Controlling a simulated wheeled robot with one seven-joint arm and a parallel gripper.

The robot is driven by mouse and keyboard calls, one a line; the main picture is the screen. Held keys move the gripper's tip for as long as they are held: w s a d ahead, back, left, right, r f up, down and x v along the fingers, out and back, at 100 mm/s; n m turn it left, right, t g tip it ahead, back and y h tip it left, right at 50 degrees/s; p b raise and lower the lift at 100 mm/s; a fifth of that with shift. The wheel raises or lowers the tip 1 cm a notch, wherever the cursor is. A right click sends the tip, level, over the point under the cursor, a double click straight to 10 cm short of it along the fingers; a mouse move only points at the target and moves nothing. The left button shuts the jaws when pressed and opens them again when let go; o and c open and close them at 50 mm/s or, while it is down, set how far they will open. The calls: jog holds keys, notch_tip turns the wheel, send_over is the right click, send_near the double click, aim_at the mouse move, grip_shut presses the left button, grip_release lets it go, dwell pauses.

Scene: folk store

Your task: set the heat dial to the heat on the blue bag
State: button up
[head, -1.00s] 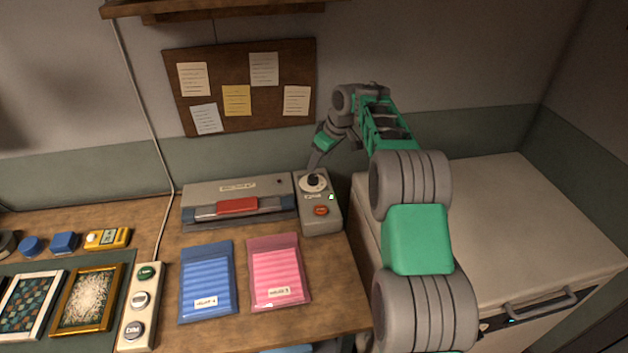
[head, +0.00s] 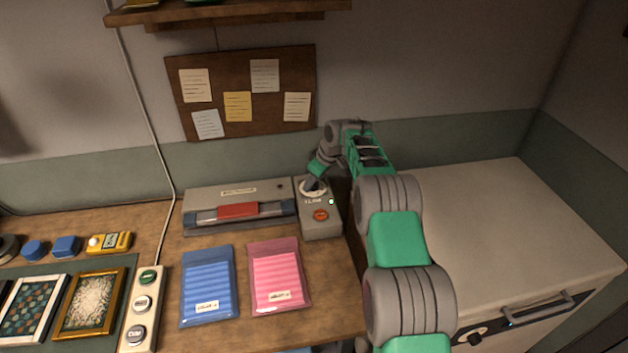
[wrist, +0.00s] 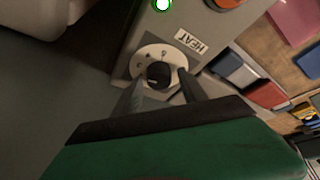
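The heat dial, a dark knob on a pale round plate, shows in the wrist view (wrist: 158,74) on a grey control box (head: 322,222) marked HEAT. My gripper (head: 314,183) is down at the dial from above. In the wrist view its two fingers (wrist: 160,88) are apart, one on each side of the knob. I cannot tell whether they touch it. The marks around the dial are too small to read. The blue bag (head: 208,280) lies flat on the table, with a white label (head: 207,307) whose writing is not legible.
A pink bag (head: 277,270) lies right of the blue one. A grey sealer with a red bar (head: 238,211) stands behind them. A three-button strip (head: 140,308) is to the left. A white chest (head: 500,230) stands right of the table.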

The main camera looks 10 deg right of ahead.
grip_shut()
dwell(0.3)
jog(key=shift+m+b, duration=0.3)
jog(key=shift+b, duration=0.2)
jog(key=m+h+b, duration=0.1)
jog(key=m+b, duration=0.1)
jog(key=b, duration=0.1)
jog(key=shift+a+f+t, duration=0.15)
jog(key=shift+t, duration=0.15)
jog(key=m+h+b, duration=0.1)
jog(key=m, duration=0.1)
jog(key=shift+m+b, duration=0.3)
jog(key=shift+r+m+h+b, duration=0.2)
jog(key=shift+m+h+b, duration=0.2)
jog(key=shift+m, duration=0.9)
jog(key=shift+o, duration=0.8)
grip_release()
